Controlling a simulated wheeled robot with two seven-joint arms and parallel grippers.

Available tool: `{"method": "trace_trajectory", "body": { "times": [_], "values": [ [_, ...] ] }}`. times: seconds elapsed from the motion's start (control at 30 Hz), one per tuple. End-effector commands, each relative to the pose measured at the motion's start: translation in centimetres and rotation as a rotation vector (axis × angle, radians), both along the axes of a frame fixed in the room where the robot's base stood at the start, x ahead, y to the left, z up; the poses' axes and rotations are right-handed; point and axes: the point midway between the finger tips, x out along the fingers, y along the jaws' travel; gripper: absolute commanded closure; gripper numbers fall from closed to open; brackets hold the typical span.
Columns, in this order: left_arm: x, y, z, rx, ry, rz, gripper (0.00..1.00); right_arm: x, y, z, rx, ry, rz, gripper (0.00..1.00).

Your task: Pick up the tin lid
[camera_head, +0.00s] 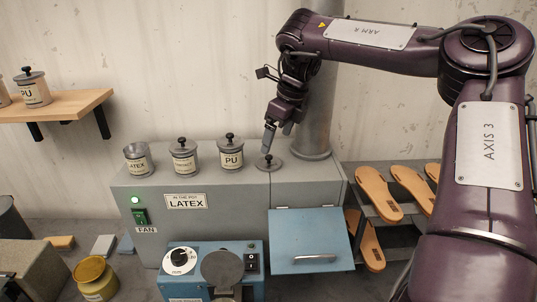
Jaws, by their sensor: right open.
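The tin lid (268,163) is a grey disc with a dark knob. It lies on top of the grey cabinet, right of the tins. My right gripper (276,141) points down just above the lid, its jaws open. One finger is close to the knob; I cannot tell whether it touches. The LATEX tin (138,163) stands uncovered on the cabinet at the left. My left gripper is not in view.
A lidded tin (184,160) and a lidded PU tin (231,155) stand between the LATEX tin and the lid. A vertical pipe (316,125) rises close right of the lid. Sandal soles (379,194) lie on a rack at the right.

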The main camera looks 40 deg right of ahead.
Motion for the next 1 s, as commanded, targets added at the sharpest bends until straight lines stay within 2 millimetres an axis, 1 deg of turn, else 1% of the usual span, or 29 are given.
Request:
{"method": "trace_trajectory", "body": {
  "times": [0.03,0.17,0.27,0.37,0.4,0.5,0.63,0.83,0.87,1.0],
  "values": [
    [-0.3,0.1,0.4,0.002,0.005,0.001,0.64,0.1,0.0,-0.6,0.002,0.004,-0.001,0.11],
    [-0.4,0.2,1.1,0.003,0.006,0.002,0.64,0.5,0.2,-1.7,0.003,0.002,-0.002,0.11],
    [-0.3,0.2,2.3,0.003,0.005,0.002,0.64,0.8,0.5,-2.7,0.005,0.004,-0.003,0.11],
    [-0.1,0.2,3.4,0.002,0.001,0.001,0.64,1.1,0.8,-4.0,0.004,0.004,-0.004,0.11],
    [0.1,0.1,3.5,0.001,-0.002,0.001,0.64,1.3,0.8,-4.6,0.003,0.003,-0.003,0.11],
    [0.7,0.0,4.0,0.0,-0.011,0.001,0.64,1.6,0.8,-5.6,0.003,0.001,-0.004,0.11],
    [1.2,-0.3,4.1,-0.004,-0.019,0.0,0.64,1.8,0.8,-6.3,0.002,-0.001,-0.005,0.11],
    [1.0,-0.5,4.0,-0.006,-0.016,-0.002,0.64,1.8,0.8,-6.4,0.001,-0.002,-0.005,0.11],
    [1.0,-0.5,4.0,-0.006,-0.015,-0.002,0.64,1.8,0.8,-6.4,0.001,-0.002,-0.005,0.14],
    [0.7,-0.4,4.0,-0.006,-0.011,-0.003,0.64,1.8,0.8,-6.3,0.001,-0.002,-0.005,0.32]
  ]
}}
